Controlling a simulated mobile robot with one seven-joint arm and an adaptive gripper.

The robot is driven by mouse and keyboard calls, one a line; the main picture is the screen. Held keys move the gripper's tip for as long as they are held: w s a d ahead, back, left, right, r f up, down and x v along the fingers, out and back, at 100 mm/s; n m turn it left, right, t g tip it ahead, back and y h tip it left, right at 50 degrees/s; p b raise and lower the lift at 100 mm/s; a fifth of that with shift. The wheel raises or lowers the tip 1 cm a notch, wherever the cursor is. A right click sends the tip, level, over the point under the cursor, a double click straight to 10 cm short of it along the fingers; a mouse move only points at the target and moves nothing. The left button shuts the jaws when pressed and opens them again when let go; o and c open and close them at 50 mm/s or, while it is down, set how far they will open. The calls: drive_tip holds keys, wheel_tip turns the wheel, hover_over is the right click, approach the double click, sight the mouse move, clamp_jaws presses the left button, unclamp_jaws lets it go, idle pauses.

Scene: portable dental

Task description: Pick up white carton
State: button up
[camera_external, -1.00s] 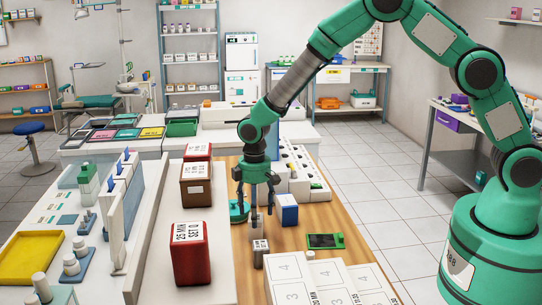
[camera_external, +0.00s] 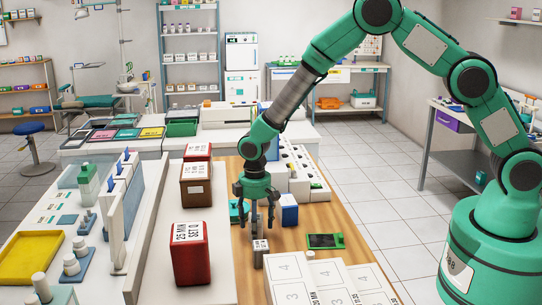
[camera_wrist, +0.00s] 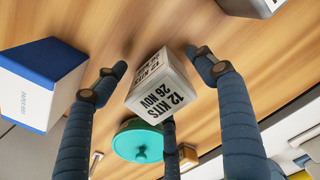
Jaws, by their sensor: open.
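The white carton (camera_wrist: 160,82), printed "12 KITS 26 NOV", stands on the wooden table top. In the wrist view it lies between the spread fingers of my gripper (camera_wrist: 160,72), with gaps at the left and right fingers. A third finger is behind it, and I cannot tell whether it touches. In the external view my gripper (camera_external: 256,228) points down over the table, and its fingers mostly hide the carton. My gripper is open and holds nothing.
A blue-and-white box (camera_external: 289,210) stands close on the right. A small grey box (camera_external: 260,254) stands in front. A teal round object (camera_wrist: 138,142) is close behind. Red and brown boxes (camera_external: 190,253) (camera_external: 196,184) line the left. A green-edged dark board (camera_external: 325,241) lies at right.

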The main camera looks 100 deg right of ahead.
drive_tip(key=c, duration=1.4)
drive_tip(key=shift+r, duration=0.1)
drive_tip(key=shift+r, duration=0.75)
wheel_tip(320, 180, up, 2)
drive_tip(key=shift+r+p, duration=0.2)
drive_tip(key=shift+p, duration=0.25)
drive_tip(key=s+a, duration=0.2)
drive_tip(key=s, duration=0.2)
drive_tip(key=s+a, duration=0.2)
drive_tip(key=s, duration=0.3)
drive_tip(key=s+a+r+p, duration=0.1)
drive_tip(key=s+a, duration=0.1)
drive_tip(key=s, duration=0.3)
drive_tip(key=shift+s+a, duration=0.25)
drive_tip(key=shift+a, duration=0.15)
